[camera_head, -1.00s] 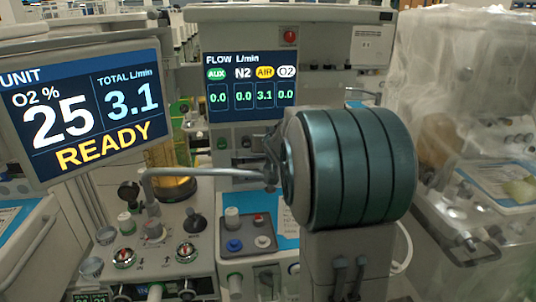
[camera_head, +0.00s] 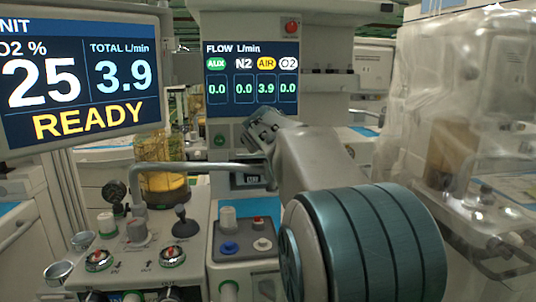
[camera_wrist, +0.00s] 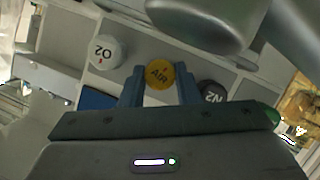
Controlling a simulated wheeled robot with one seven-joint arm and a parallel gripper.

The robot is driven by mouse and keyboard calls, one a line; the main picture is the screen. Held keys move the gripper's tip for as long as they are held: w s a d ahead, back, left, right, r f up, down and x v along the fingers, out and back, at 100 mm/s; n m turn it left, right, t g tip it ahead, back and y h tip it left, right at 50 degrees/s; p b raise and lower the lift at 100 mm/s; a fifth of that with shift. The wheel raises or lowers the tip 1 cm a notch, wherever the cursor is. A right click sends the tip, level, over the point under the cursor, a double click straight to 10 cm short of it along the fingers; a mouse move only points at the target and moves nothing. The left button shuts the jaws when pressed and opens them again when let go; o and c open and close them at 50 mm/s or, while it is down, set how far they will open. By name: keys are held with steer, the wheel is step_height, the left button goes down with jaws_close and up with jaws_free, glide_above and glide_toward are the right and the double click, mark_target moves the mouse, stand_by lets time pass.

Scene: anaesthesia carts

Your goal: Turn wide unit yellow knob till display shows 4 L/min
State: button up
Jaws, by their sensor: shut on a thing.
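The wide unit's flow display (camera_head: 252,78) reads AUX 0.0, N2 0.0, AIR 3.9 and O2 0.0. The tilted unit screen (camera_head: 82,75) at left reads O2 25 %, total 3.9 L/min and READY. In the wrist view the yellow AIR knob (camera_wrist: 159,74) sits between the two blue-grey fingers of my gripper (camera_wrist: 159,88), which is shut on it. The white O2 knob (camera_wrist: 104,51) is to its left and the dark N2 knob (camera_wrist: 211,95) to its right. In the head view my arm hides the yellow knob.
A bent grey metal tube (camera_head: 195,167) crosses in front of the unit, close to my arm. Plastic-draped equipment (camera_head: 455,130) stands at right. Several small knobs and a blue button (camera_head: 229,248) are on the lower panels.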

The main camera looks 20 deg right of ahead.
steer(key=shift+a+f+n+h+b, duration=0.15)
steer(key=shift+n+h+b, duration=0.8)
steer(key=shift+b, duration=1.45)
steer(key=shift+n+y, duration=0.25)
steer(key=shift+n, duration=0.1)
steer(key=o, duration=0.7)
steer(key=v, duration=1.3)
steer(key=shift+s+a, duration=0.2)
steer(key=shift+s, duration=0.1)
